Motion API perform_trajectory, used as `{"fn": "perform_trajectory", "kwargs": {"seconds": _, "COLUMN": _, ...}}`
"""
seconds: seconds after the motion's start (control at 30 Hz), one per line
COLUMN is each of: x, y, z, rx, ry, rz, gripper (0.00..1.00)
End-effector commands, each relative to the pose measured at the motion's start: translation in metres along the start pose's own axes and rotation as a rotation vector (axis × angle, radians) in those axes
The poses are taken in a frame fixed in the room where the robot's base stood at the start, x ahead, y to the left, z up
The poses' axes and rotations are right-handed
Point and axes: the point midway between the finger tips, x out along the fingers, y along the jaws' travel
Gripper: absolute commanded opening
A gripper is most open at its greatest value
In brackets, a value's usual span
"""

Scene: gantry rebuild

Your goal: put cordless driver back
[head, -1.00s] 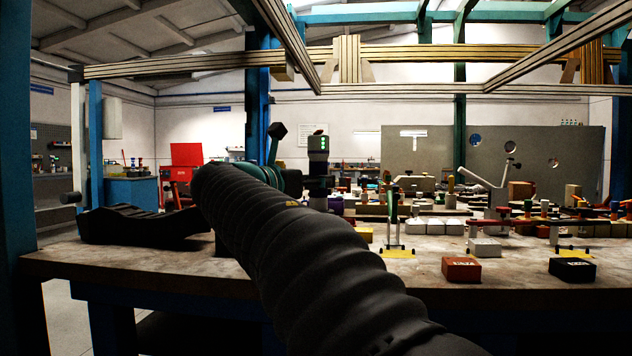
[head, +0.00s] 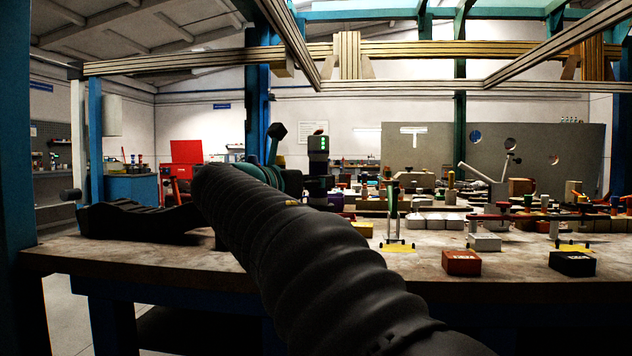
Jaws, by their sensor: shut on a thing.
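My dark ribbed arm crosses the middle of the head view and hides much of the bench behind it. Beyond its bend, teal and dark parts of the wrist show. My gripper (head: 316,186) is small and dark there, partly hidden, and its fingers are hard to make out. It is shut on what looks like the cordless driver (head: 318,146), a dark upright block with green lights. The rest of the driver is hidden or too dark to tell. The driver appears above the bench top, at the left of the crowded part.
The workbench (head: 190,262) carries a black contoured tray (head: 135,220) at left. A red box (head: 461,263) and a black box (head: 572,264) stand near its front edge. Several small stands and blocks crowd the right half. Gantry beams pass overhead.

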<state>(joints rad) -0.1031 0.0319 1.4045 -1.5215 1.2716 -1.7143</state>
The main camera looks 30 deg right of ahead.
Motion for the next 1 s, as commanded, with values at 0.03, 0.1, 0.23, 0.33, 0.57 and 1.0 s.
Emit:
{"fn": "perform_trajectory", "kwargs": {"seconds": 0.03, "x": 0.000, "y": -0.001, "z": 0.000, "rx": 0.001, "ry": -0.002, "rz": 0.000, "gripper": 0.00}}
{"fn": "perform_trajectory", "kwargs": {"seconds": 0.1, "x": 0.000, "y": -0.001, "z": 0.001, "rx": 0.002, "ry": -0.002, "rz": 0.000, "gripper": 0.00}}
{"fn": "perform_trajectory", "kwargs": {"seconds": 0.23, "x": 0.000, "y": -0.001, "z": 0.001, "rx": 0.002, "ry": -0.002, "rz": 0.000, "gripper": 0.00}}
{"fn": "perform_trajectory", "kwargs": {"seconds": 0.33, "x": 0.000, "y": -0.001, "z": 0.001, "rx": 0.002, "ry": -0.002, "rz": 0.000, "gripper": 0.62}}
{"fn": "perform_trajectory", "kwargs": {"seconds": 0.57, "x": 0.000, "y": 0.000, "z": 0.000, "rx": 0.001, "ry": -0.001, "rz": 0.000, "gripper": 0.66}}
{"fn": "perform_trajectory", "kwargs": {"seconds": 1.0, "x": -0.044, "y": 0.001, "z": 0.000, "rx": 0.000, "ry": -0.001, "rz": 0.005, "gripper": 0.66}}
